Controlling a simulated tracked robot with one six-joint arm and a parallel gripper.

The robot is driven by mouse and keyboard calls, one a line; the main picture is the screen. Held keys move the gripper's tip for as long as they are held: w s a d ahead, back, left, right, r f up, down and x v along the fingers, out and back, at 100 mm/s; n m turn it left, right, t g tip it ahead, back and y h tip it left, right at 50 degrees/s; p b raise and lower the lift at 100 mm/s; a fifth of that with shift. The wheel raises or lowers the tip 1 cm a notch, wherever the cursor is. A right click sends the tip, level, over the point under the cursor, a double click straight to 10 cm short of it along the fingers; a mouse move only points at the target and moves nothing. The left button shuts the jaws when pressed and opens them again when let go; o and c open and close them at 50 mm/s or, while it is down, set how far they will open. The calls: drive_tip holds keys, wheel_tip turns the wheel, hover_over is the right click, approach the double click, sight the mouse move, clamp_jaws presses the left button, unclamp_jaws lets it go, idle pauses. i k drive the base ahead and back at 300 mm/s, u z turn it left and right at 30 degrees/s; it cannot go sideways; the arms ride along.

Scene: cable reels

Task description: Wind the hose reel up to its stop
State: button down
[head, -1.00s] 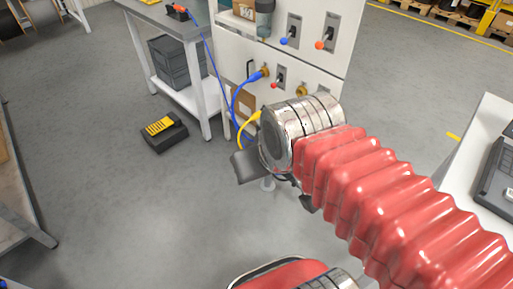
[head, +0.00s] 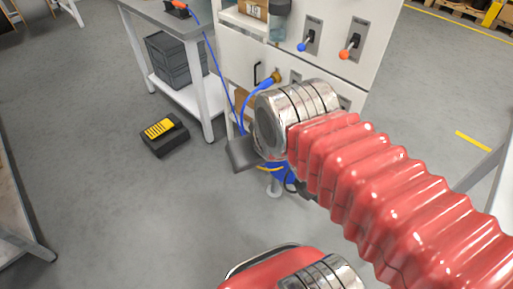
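My gripper (head: 270,172) is in the middle of the head view, in front of the white panel cabinet. One dark finger shows at its left and part of another at its lower right, spread apart; it looks open. A blue object (head: 284,172) shows partly just below and behind the wrist, with a small silver foot beside it. I cannot tell whether it is the hose reel, or whether the gripper touches it. No reel crank or stop can be made out; my wrist and red arm sleeve hide that area.
The white cabinet (head: 320,65) carries a blue-knobbed lever (head: 303,46) and an orange-knobbed lever (head: 345,53). A blue cable (head: 212,70) hangs beside a bench (head: 152,20) with grey crates (head: 175,62). A black-and-yellow case (head: 163,134) lies on open floor at left.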

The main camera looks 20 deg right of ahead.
sight(280, 174)
drive_tip(key=i, duration=1.2)
drive_tip(key=u, duration=1.5)
